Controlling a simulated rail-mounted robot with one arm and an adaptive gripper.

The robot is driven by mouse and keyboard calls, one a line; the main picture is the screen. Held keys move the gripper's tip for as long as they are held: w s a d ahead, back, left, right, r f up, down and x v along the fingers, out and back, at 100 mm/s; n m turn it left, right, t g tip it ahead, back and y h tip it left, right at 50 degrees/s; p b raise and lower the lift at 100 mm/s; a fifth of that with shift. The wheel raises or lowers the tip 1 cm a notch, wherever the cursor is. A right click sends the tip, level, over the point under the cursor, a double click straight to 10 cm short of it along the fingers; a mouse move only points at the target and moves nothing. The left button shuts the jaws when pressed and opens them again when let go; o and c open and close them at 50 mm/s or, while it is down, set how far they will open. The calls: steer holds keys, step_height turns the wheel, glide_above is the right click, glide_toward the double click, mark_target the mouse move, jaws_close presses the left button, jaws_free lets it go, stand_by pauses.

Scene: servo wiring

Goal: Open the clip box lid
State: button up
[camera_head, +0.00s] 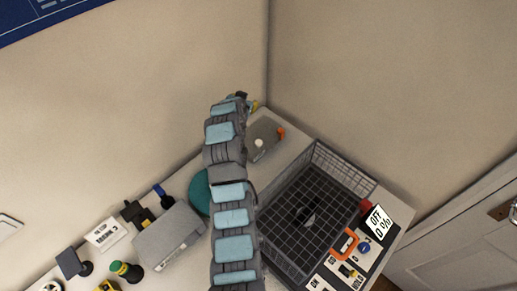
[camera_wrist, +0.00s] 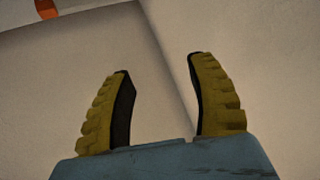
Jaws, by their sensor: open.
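A grey closed box (camera_head: 168,237) with a flat lid lies on the table at the left of my arm in the head view; I cannot tell for certain that it is the clip box. My gripper (camera_wrist: 158,65) is open and empty, its two yellow ribbed fingers well apart in the wrist view. In the head view my gripper (camera_head: 250,103) is at the far end of the arm, near the wall corner, well beyond the grey box, and mostly hidden by the arm.
A wire basket (camera_head: 310,205) holding a small dark object stands right of my arm. A grey plate (camera_head: 265,140) with an orange piece lies behind it. A teal disc (camera_head: 200,193) is partly behind my arm. A control panel (camera_head: 345,263) is at front right; several small items lie left.

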steer(key=s+f+m+g+b, duration=0.2)
steer(key=s+g+b, duration=0.1)
steer(key=b, duration=0.1)
steer(key=m+g+h+b, duration=0.1)
steer(key=m+g+b, duration=0.1)
steer(key=g+b, duration=0.15)
glide_toward(258, 142)
steer(key=shift+g, duration=0.55)
steer(key=b+x, duration=0.1)
steer(key=x, duration=0.2)
steer(key=b+x, duration=0.1)
steer(key=x, duration=0.3)
steer(key=w+x, duration=0.1)
steer(key=x, duration=0.2)
steer(key=shift+d+b, duration=0.2)
steer(key=shift+b, duration=0.2)
jaws_close()
